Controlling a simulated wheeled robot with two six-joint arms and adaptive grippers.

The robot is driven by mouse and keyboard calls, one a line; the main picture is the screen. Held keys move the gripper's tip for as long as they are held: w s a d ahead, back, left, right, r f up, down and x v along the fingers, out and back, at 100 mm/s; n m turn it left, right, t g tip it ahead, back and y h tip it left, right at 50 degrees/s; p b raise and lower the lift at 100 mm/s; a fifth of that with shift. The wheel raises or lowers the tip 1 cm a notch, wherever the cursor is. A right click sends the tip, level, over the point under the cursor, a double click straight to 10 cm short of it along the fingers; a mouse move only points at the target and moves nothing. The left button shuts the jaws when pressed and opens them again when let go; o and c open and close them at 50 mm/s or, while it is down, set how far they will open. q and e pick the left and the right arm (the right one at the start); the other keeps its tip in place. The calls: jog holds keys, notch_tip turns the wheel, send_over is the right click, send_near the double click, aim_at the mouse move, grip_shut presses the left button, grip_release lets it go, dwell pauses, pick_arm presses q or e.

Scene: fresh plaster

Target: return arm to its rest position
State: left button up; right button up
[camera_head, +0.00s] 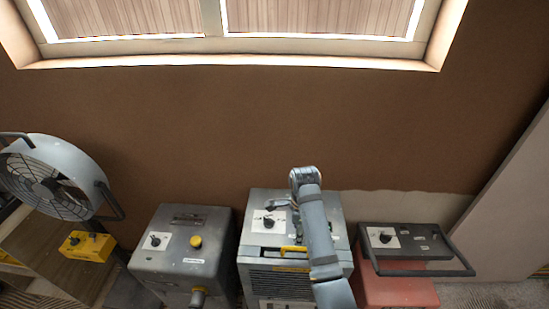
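One of my arms, seemingly the right, comes in from the bottom edge just right of the middle. It reaches up over the grey machine with a vent grille (280,279), its rounded joint above the machine's back edge. My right gripper (281,205) seems to be the small dark shape left of the arm, close to the white dial plate (268,222) on the machine's top. It is too small and partly hidden to tell if it is open or touching the dial. My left arm and gripper are not in view.
A grey box with a yellow button (196,241) stands left; a drum fan (62,178) and yellow control box (87,246) are farther left. A red unit (398,292) with a dark framed panel (418,240) stands right. A brown wall and window (240,48) lie behind.

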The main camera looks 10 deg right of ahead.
jog(key=s+d+f+n+t, duration=0.15)
jog(key=s+d+n, duration=0.25)
jog(key=s+n, duration=0.6)
jog(key=s+d+n+t, duration=0.2)
jog(key=s+d+n, duration=0.2)
jog(key=s+n, duration=0.65)
notch_tip(320, 180, down, 31)
jog(key=d+g+h+b, duration=0.1)
jog(key=d+b, duration=0.2)
jog(key=b, duration=0.3)
jog(key=s+f+g+b, duration=0.1)
jog(key=s+f+b, duration=0.2)
jog(key=s+f, duration=1.5)
notch_tip(320, 180, down, 3)
jog(key=shift+s+d+r+n+b, duration=0.1)
jog(key=shift+s+d+n+b, duration=0.25)
jog(key=shift+s+d, duration=0.05)
